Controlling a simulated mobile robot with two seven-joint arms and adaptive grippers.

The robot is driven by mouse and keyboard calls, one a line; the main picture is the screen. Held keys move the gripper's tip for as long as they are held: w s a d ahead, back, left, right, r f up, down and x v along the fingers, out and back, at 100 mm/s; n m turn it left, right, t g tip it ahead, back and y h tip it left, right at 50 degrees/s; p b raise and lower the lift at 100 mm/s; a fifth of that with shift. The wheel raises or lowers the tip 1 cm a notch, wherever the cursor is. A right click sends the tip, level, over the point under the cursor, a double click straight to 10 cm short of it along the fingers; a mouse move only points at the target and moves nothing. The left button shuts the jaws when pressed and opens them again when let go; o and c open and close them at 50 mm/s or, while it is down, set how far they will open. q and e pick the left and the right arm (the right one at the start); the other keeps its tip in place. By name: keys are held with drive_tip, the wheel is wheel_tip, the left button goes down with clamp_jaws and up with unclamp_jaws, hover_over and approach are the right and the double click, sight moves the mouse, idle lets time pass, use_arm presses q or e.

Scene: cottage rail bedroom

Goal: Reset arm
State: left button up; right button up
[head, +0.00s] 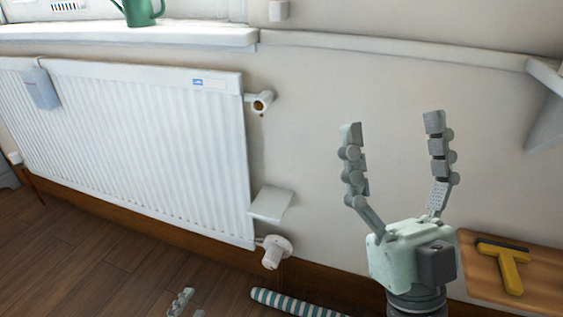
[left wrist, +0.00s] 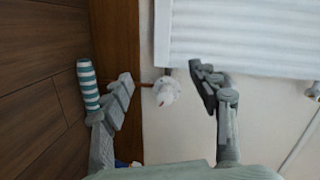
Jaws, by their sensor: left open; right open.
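My right gripper (head: 395,125) is raised in the right half of the head view. Its two fingers point up and stand wide apart, with nothing between them. Only the fingertips of my left gripper (head: 188,304) show, low at the bottom edge of the head view. In the left wrist view my left gripper (left wrist: 163,85) has its fingers spread and empty. A white valve knob (left wrist: 166,91) shows in the gap between them, beyond the fingers, below the radiator (left wrist: 240,35).
The radiator (head: 130,140) fills the left wall, with a small white plate (head: 271,204) and the valve knob (head: 276,251) beside it. A striped roll (head: 295,303) lies low. A yellow scraper (head: 508,265) rests on a wooden surface (head: 478,272). A green watering can (head: 138,12) stands on the sill.

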drive_tip(key=w+f+g+h+p, duration=0.45)
drive_tip(key=w+f+g, duration=0.35)
drive_tip(key=w+f, duration=0.3)
drive_tip(key=d+f+m+g+h+p, duration=0.15)
drive_tip(key=d+f+g+p, duration=0.3)
drive_tip(key=f, duration=0.75)
use_arm(q)
drive_tip(key=s+a+r+n+g+y+p, duration=0.4)
drive_tip(key=s+r+n+g, duration=0.8)
drive_tip(key=s+n, duration=0.4)
drive_tip(key=shift+a+r+g+y+p, duration=0.2)
drive_tip(key=shift+r+g+y+p, duration=0.25)
drive_tip(key=shift+r+p, duration=0.5)
use_arm(e)
drive_tip(key=s+d+f+g+h, duration=0.2)
drive_tip(key=s+d+f+g, duration=0.3)
drive_tip(key=s+f, duration=0.3)
drive_tip(key=s+d+f+g+h, duration=0.2)
drive_tip(key=s+d+f+g, duration=0.3)
drive_tip(key=s, duration=0.5)
wheel_tip(320, 180, down, 4)
drive_tip(key=g, duration=0.2)
drive_tip(key=shift+s+d+r+m+g+h, duration=0.25)
drive_tip(key=shift+d+m+g+h, duration=0.05)
drive_tip(key=shift+m+g, duration=0.05)
